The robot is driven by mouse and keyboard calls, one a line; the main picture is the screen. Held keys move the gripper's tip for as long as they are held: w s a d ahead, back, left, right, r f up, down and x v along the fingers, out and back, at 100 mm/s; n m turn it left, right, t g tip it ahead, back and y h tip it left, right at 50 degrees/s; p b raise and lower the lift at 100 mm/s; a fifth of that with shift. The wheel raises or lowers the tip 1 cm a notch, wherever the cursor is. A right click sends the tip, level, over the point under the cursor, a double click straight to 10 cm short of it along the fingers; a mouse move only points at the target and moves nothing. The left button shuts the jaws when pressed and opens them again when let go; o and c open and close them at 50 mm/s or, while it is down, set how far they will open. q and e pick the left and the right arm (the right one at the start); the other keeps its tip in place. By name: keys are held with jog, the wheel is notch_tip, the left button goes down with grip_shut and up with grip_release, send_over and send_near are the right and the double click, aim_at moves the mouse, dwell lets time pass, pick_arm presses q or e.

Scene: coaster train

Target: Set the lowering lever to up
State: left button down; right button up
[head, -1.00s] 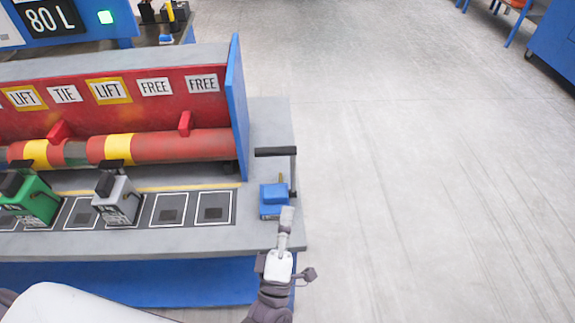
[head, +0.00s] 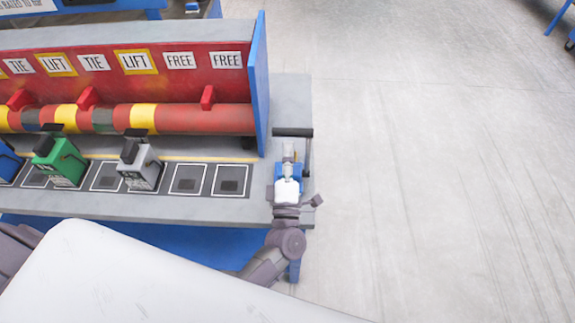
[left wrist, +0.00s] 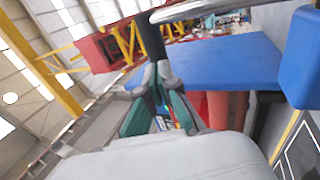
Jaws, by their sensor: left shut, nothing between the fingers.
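The lever I take to be the lowering lever stands at the right end of the bench. It has a blue base (head: 280,172), a metal side arm and a dark crosswise handle (head: 293,132). I cannot tell its setting. My left gripper (head: 289,148) is shut and empty, over the blue base and just on the near side of the handle; it hides part of the base. Contact is unclear. My right gripper is not in view.
A blue end panel (head: 260,85) stands left of the lever. A red roller (head: 200,119) runs behind grey and green blocks (head: 62,162) on the bench. "FREE", "LIFT" and "TIE" signs line the red wall. Open floor (head: 430,170) lies to the right.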

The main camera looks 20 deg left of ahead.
pick_arm(q)
jog(key=shift+w+a+r, duration=0.1)
jog(key=shift+w+r, duration=0.05)
jog(key=shift+w, duration=0.4)
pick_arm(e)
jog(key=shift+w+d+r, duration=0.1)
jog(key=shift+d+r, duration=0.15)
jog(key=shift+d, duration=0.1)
pick_arm(q)
jog(key=shift+w+a+g+p, duration=0.2)
jog(key=shift+w+g+p, duration=0.15)
jog(key=shift+w, duration=0.25)
jog(key=shift+w+a+g+p, duration=0.15)
jog(key=shift+w+g+p, duration=0.15)
jog(key=shift+w, duration=0.3)
jog(key=shift+r, duration=0.1)
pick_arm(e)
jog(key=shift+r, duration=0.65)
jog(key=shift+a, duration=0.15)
